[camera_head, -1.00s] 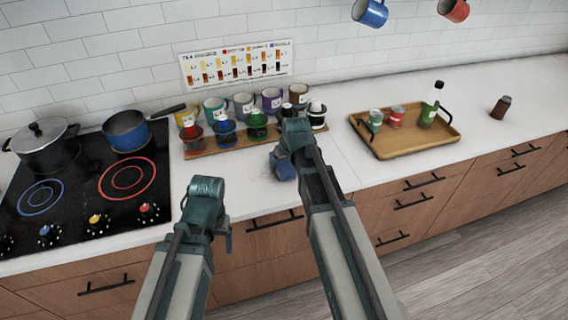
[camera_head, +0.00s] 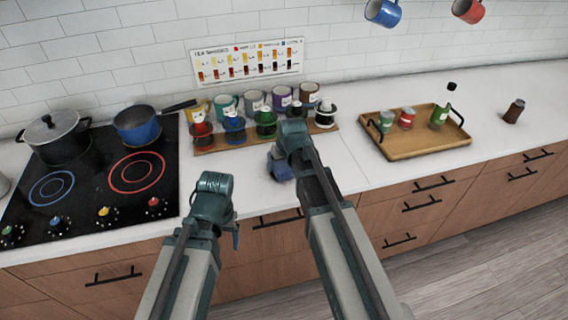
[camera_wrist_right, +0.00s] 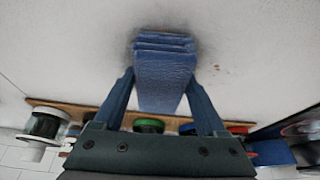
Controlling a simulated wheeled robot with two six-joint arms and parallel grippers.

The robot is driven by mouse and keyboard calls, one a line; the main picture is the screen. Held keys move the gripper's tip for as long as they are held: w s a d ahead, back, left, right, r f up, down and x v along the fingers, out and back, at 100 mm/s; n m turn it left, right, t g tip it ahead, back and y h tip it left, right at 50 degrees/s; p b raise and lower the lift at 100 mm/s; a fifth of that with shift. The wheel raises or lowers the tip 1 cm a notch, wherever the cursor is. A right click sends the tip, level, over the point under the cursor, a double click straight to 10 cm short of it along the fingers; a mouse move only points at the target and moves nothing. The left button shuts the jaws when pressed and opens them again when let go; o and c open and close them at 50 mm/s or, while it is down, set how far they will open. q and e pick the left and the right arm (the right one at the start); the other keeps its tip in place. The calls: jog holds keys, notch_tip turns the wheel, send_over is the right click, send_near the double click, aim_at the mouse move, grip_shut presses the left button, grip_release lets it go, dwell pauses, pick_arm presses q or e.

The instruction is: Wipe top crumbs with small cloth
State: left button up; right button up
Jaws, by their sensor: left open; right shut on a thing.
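My right gripper (camera_head: 284,166) is shut on a folded blue cloth (camera_wrist_right: 165,75). In the head view the cloth (camera_head: 279,168) is partly hidden by my wrist, over the white counter in front of the mug board. In the right wrist view it sits between the two fingers and appears at or very near the counter surface. A few tiny brownish crumbs (camera_wrist_right: 217,68) lie on the counter beside the cloth. My left gripper (camera_head: 235,236) is open near the counter's front edge, with its fingers mostly hidden in the head view.
A wooden board (camera_head: 207,147) with several mugs and jars stands behind the cloth. A black cooktop (camera_head: 90,190) with a pot and a pan is at left. A wooden tray (camera_head: 410,151) with cans and a bottle is at right. Counter between board and tray is clear.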

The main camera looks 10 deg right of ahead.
aim_at(271, 174)
jog(key=shift+s+a, duration=0.15)
jog(key=shift+a, duration=3.45)
jog(key=shift+s+a+f, duration=0.1)
jog(key=shift+a+f, duration=0.1)
jog(key=shift+a, duration=1.6)
jog(key=shift+s, duration=0.15)
jog(key=shift+s, duration=0.7)
jog(key=shift+w+d+r, duration=0.1)
jog(key=shift+d, duration=0.85)
jog(key=shift+w+d+r, duration=0.1)
jog(key=shift+d, duration=0.8)
jog(key=shift+d+f, duration=0.15)
jog(key=shift+d, duration=1.65)
